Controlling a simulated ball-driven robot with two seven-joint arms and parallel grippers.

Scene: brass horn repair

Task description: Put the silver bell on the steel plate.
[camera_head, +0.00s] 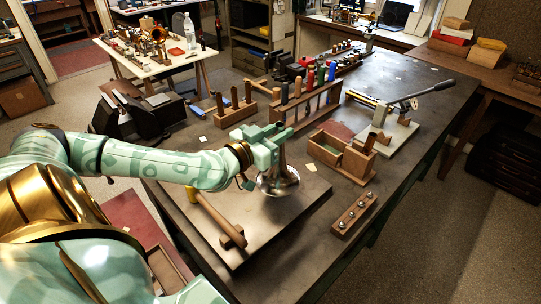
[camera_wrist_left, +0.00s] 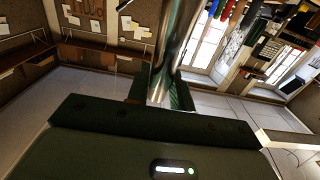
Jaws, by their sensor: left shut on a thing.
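The silver bell (camera_head: 279,182) stands upright, flare down, over the far part of the steel plate (camera_head: 275,222). I cannot tell whether its rim touches the plate or hangs just above it. My left gripper (camera_head: 272,145) is shut on the bell's narrow stem, above the flare. In the left wrist view the shiny stem of the bell (camera_wrist_left: 178,45) runs up from between the jaws (camera_wrist_left: 163,92). The jaws hide part of the stem. My right gripper is not in view.
A wooden mallet (camera_head: 218,217) lies on the plate, left of the bell. A wooden box (camera_head: 340,155) and a small block with studs (camera_head: 353,215) stand to the right. A rack of coloured-handled tools (camera_head: 308,95) stands behind.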

